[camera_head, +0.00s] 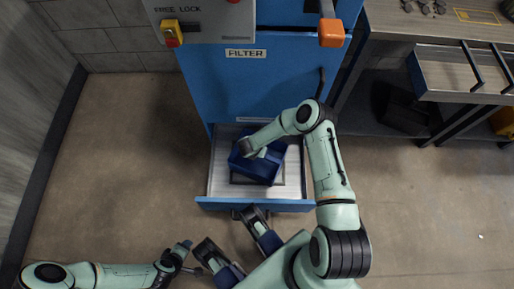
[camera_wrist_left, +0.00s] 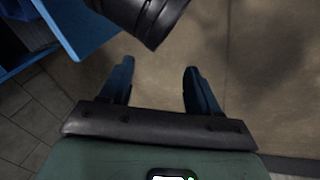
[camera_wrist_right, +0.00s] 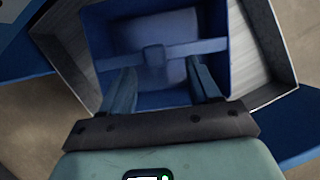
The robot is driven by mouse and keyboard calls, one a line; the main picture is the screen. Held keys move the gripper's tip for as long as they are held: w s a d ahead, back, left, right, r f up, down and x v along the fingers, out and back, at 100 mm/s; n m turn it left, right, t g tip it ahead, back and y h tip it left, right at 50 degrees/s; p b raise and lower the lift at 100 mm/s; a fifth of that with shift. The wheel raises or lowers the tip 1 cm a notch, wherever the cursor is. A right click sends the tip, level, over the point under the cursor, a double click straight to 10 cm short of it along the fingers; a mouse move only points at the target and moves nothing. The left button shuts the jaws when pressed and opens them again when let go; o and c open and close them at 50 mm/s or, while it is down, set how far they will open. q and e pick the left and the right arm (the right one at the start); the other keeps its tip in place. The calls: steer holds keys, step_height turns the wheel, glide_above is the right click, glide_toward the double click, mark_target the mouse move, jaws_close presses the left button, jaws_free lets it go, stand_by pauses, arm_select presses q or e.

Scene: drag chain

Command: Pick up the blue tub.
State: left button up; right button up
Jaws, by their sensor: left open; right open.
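The blue tub (camera_head: 265,170) sits slightly turned in the pulled-out drawer (camera_head: 219,180) of the blue cabinet. In the right wrist view the open tub (camera_wrist_right: 118,28) has a bar handle (camera_wrist_right: 192,50) across it with a small block at its middle. My right gripper (camera_wrist_right: 162,78) is open over the tub, its fingers on either side of the block. I cannot tell whether they touch it. In the head view the right hand hides part of the tub's left side. My left gripper (camera_wrist_left: 157,75) is open and empty; it also shows at the lower left of the head view (camera_head: 192,257).
The blue cabinet (camera_head: 300,85), labelled FILTER, stands behind the drawer. A workbench (camera_head: 455,65) with an open drawer stands at the right. A wall (camera_head: 95,40) runs along the left. The floor (camera_head: 110,160) left of the drawer is clear.

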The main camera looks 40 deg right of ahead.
steer(key=b+x, duration=0.1)
steer(key=x, duration=0.2)
steer(key=shift+w+f+b, duration=0.3)
steer(key=shift+b, duration=0.05)
steer(key=shift+b+x, duration=0.45)
steer(key=shift+x, duration=0.5)
steer(key=shift+w+d+f, duration=0.1)
steer(key=shift+w+f, duration=0.05)
steer(key=shift+f, duration=0.05)
arm_select(q)
steer(key=shift+g, duration=0.3)
steer(key=f, duration=0.1)
steer(key=s+a+f, duration=0.1)
steer(key=f, duration=0.2)
steer(key=shift+s+a+f, duration=0.2)
steer(key=shift+a, duration=0.05)
arm_select(e)
jaws_close()
